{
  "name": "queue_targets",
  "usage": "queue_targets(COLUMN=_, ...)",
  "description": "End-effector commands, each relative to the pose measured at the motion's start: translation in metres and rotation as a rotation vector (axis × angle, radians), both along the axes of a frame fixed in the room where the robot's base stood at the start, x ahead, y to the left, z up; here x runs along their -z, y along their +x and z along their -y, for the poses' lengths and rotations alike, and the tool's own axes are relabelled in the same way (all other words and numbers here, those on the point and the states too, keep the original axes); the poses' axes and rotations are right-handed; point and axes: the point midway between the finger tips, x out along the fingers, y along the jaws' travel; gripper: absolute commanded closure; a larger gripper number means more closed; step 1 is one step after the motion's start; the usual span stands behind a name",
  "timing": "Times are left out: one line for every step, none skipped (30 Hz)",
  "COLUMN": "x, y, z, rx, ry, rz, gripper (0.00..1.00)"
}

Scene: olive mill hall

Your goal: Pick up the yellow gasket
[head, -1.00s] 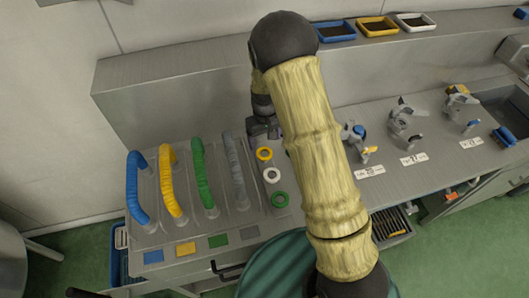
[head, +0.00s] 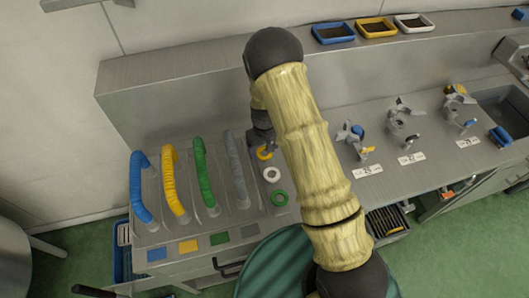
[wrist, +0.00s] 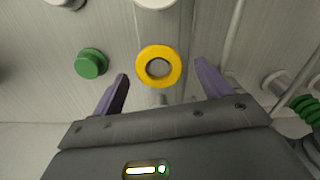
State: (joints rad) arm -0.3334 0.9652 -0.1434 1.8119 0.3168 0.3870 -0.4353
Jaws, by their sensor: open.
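The yellow gasket (head: 265,153) is a ring at the back of a short row on the steel counter, behind a white ring and a green ring. In the wrist view the yellow gasket (wrist: 159,66) lies ahead of and between my gripper's two purple fingers, around a grey peg or hole; I cannot tell which. My gripper (wrist: 160,90) is open and empty. In the head view my gripper (head: 262,142) is just above and behind the yellow gasket, partly hidden by my arm.
A white ring (head: 271,174) and a green ring (head: 279,198) lie in front of the yellow one. Blue, yellow, green and grey handles (head: 237,170) stand to the left. Clamp-like tools (head: 404,125) stand to the right.

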Motion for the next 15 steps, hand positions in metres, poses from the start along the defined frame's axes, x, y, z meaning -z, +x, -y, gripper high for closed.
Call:
queue_targets(x=-0.0001, y=0.0, z=0.0, rx=0.0, ry=0.0, rz=0.0, gripper=0.23)
queue_targets(x=-0.0002, y=0.0001, z=0.0, rx=0.0, ry=0.0, rz=0.0, gripper=0.23)
queue_targets(x=-0.0002, y=0.0001, z=0.0, rx=0.0, ry=0.0, rz=0.0, gripper=0.23)
queue_targets(x=-0.0002, y=0.0001, z=0.0001, rx=0.0, ry=0.0, rz=0.0, gripper=0.23)
queue_targets(x=-0.0002, y=0.0001, z=0.0001, rx=0.0, ry=0.0, rz=0.0, gripper=0.23)
queue_targets(x=-0.0003, y=0.0001, z=0.0001, rx=0.0, ry=0.0, rz=0.0, gripper=0.23)
queue_targets(x=-0.0003, y=0.0001, z=0.0001, rx=0.0, ry=0.0, rz=0.0, gripper=0.23)
queue_targets(x=-0.0003, y=0.0001, z=0.0001, rx=0.0, ry=0.0, rz=0.0, gripper=0.29)
queue_targets(x=-0.0003, y=0.0001, z=0.0001, rx=0.0, ry=0.0, rz=0.0, gripper=0.37)
queue_targets(x=-0.0003, y=0.0001, z=0.0001, rx=0.0, ry=0.0, rz=0.0, gripper=0.43)
queue_targets(x=-0.0003, y=0.0001, z=0.0001, rx=0.0, ry=0.0, rz=0.0, gripper=0.48)
queue_targets(x=-0.0004, y=0.0001, z=0.0001, rx=0.0, ry=0.0, rz=0.0, gripper=0.56)
queue_targets(x=-0.0004, y=0.0001, z=0.0001, rx=0.0, ry=0.0, rz=0.0, gripper=0.62)
queue_targets(x=-0.0004, y=0.0001, z=0.0001, rx=0.0, ry=0.0, rz=0.0, gripper=0.68)
queue_targets(x=-0.0004, y=0.0001, z=0.0001, rx=0.0, ry=0.0, rz=0.0, gripper=0.71)
